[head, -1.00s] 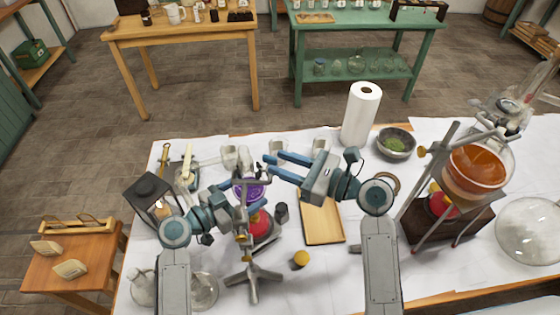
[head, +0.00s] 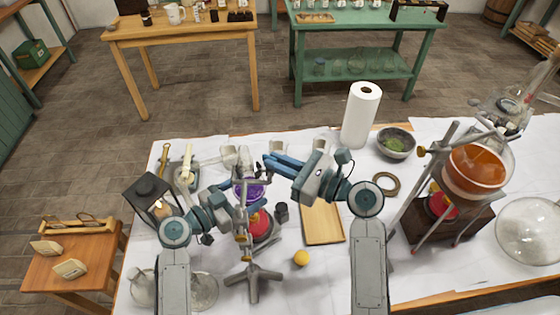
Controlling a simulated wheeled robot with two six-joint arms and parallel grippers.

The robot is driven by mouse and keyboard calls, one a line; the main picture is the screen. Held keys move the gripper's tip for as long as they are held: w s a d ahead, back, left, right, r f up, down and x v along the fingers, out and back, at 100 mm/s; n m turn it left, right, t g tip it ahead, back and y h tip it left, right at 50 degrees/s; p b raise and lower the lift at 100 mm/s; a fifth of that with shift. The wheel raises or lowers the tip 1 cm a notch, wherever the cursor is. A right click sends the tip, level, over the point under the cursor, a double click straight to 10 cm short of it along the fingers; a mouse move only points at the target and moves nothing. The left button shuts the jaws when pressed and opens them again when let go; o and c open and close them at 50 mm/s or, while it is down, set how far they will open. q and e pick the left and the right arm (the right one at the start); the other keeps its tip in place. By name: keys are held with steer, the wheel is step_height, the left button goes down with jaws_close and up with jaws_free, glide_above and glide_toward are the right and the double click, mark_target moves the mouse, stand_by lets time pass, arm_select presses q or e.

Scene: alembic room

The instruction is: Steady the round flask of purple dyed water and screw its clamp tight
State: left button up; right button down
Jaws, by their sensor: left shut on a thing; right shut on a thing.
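The round flask of purple dyed water (head: 252,190) sits in the clamp of a metal stand (head: 252,277), above a red-topped burner (head: 259,224). My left gripper (head: 237,197) reaches in from the left at the flask's side and is shut, apparently on the flask; its fingertips are partly hidden by the stand. The clamp (head: 258,181) is small and partly covered at the flask's neck. My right gripper (head: 267,164) comes from the right, with its blue fingers together at the clamp's screw just above the flask; the screw is largely hidden between the fingertips.
A wooden tray (head: 322,225) lies right of the stand and a yellow ball-like object (head: 301,258) in front of it. A lantern (head: 152,195) stands left. A paper towel roll (head: 361,115) and bowl (head: 396,142) are behind. A second stand with an orange flask (head: 475,170) is at the right.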

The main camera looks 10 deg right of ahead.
steer(key=shift+m+t+h, duration=0.4)
steer(key=shift+t, duration=0.1)
steer(key=c, duration=1.5)
jaws_free()
steer(key=shift+s, duration=0.15)
steer(key=shift+v, duration=5.95)
